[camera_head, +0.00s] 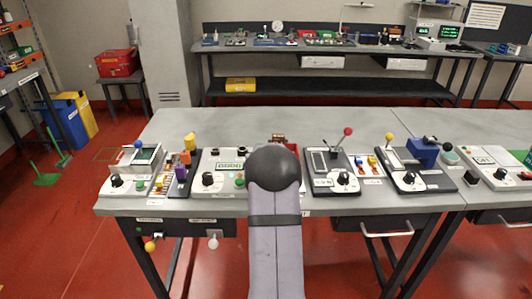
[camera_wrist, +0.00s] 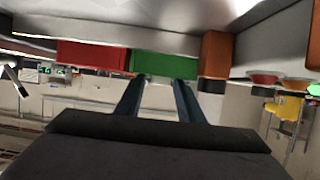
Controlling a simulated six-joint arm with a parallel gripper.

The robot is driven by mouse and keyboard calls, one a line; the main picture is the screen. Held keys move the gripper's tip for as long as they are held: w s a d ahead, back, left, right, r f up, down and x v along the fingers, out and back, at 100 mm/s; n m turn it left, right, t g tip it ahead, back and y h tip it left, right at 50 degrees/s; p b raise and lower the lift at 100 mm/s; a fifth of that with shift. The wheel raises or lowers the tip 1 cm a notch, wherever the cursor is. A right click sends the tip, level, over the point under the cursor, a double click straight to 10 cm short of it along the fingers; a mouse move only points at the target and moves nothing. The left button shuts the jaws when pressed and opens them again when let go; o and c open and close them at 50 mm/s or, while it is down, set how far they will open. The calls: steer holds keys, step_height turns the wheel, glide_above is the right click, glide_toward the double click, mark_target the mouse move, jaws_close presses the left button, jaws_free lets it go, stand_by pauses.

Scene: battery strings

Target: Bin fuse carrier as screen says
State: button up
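In the wrist view my gripper (camera_wrist: 161,82) has its two dark fingers apart, with nothing visible between them. Beyond the fingertips are a green bin-like block (camera_wrist: 165,64), a red one (camera_wrist: 92,55) and a brown-orange one (camera_wrist: 213,55); whether the tips touch the green one is unclear. In the head view my arm hides my gripper and the bench behind it. A bit of red (camera_head: 291,143) and a small brown item (camera_head: 278,138) show past it. A panel with a small display (camera_head: 230,164) stands left of my arm; its text is unreadable. I cannot pick out the fuse carrier.
The grey bench (camera_head: 330,205) carries several panels with black knobs. A red-balled lever (camera_head: 348,131) and a yellow-balled lever (camera_head: 389,137) rise at the right. Orange and purple blocks (camera_head: 181,173) stand at the left. The bench's back strip is mostly clear.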

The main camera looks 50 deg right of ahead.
steer(key=shift+o, duration=0.4)
steer(key=shift+s+f, duration=0.1)
steer(key=shift+s+a, duration=0.15)
steer(key=shift+a, duration=0.1)
steer(key=shift+r+b+v, duration=0.2)
steer(key=shift+b+v, duration=0.7)
steer(key=shift+v, duration=2.5)
